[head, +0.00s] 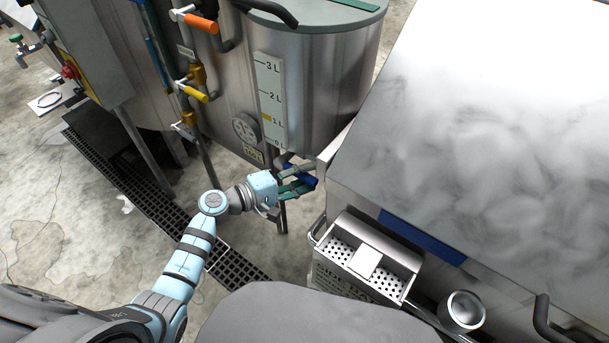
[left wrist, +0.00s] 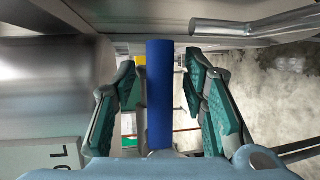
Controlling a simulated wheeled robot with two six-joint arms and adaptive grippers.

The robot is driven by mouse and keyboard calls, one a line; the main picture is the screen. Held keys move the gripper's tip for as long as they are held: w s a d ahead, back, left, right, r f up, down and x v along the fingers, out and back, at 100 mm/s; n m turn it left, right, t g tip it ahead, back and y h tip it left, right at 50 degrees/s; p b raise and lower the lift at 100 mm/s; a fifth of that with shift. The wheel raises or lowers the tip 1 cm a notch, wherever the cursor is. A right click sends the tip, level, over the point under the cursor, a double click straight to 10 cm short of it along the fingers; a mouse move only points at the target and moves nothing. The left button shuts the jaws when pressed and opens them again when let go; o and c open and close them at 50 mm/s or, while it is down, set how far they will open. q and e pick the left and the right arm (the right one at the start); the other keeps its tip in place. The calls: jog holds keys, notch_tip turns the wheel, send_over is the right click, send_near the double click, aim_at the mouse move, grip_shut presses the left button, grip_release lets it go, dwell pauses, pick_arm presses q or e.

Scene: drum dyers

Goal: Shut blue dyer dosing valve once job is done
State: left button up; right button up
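The dosing valve's blue handle (head: 299,174) is below the round steel tank (head: 325,90), under its 0–3 L scale (head: 270,100). My left gripper (head: 300,184) reaches it from the left, with its green fingers on either side of the handle. In the left wrist view the blue handle (left wrist: 159,95) stands upright in the picture between the open fingers (left wrist: 165,90). A gap shows on the right side; the left finger is nearer. Whether any finger touches the handle cannot be told. The valve body is mostly hidden. My right gripper is out of view.
Orange (head: 201,23) and yellow (head: 195,93) handles sit on pipes left of the tank. A large steel cabinet (head: 480,120) fills the right. A perforated steel basket (head: 370,258) is below the gripper's right. The floor at left is open, with a drain grate (head: 235,268).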

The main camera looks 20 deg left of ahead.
pick_arm(q)
jog(key=shift+w+d+f, duration=0.1)
jog(key=shift+w+d, duration=0.1)
jog(key=shift+c, duration=0.2)
grip_shut()
